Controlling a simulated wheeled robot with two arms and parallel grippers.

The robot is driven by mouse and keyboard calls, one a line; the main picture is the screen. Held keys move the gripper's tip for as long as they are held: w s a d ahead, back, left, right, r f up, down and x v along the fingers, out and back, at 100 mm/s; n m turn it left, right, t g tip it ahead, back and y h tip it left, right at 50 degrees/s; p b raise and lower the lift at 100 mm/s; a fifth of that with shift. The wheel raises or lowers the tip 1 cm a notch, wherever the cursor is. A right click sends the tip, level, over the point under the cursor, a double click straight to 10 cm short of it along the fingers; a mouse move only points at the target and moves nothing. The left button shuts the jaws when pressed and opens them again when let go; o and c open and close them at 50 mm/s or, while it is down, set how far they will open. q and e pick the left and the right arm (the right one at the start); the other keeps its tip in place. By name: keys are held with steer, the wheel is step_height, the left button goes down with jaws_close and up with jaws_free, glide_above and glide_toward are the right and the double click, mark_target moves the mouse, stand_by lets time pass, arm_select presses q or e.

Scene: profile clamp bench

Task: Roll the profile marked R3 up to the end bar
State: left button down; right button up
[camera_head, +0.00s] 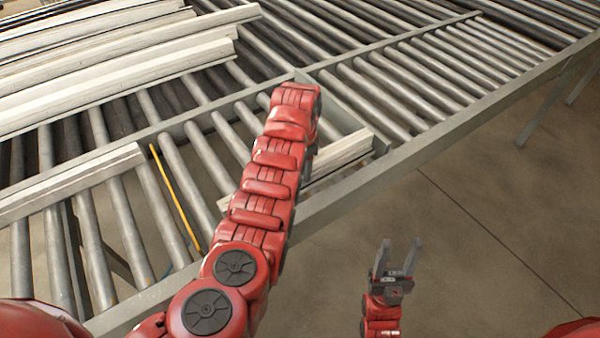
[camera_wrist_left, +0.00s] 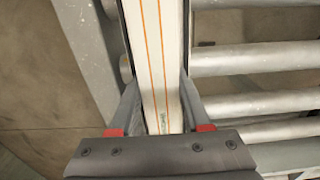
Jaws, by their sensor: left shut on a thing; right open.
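A short pale profile (camera_head: 340,157) lies on the roller track near its front rail, partly hidden behind my left arm. Its right end is close to a grey crossbar (camera_head: 340,108), which looks like the end bar; I cannot tell whether they touch. In the left wrist view a white profile (camera_wrist_left: 153,45) with orange lines runs between the fingers of my left gripper (camera_wrist_left: 158,100), which is shut on it. A small mark on it is too small to read. The left fingers are hidden in the head view. My right gripper (camera_head: 397,258) is open and empty, off the bench's front.
Another profile (camera_head: 70,183) lies on the rollers at the left, with a yellow strip (camera_head: 175,197) just right of its end. Several long profiles (camera_head: 120,65) lie at the back left. Bare rollers (camera_head: 440,70) continue beyond the crossbar. The floor in front is clear.

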arm_select(q)
steer(key=shift+w+d+f+b, duration=0.15)
steer(key=shift+d+b, duration=0.15)
steer(key=shift+b, duration=0.35)
steer(key=shift+w+d+f+b, duration=0.15)
steer(key=shift+d+b, duration=0.35)
steer(key=shift+b, duration=1.15)
steer(key=c, duration=0.6)
jaws_free()
steer(key=shift+c, duration=0.2)
steer(key=o, duration=0.4)
steer(key=shift+w, duration=0.15)
steer(key=shift+c, duration=0.2)
steer(key=shift+r, duration=0.2)
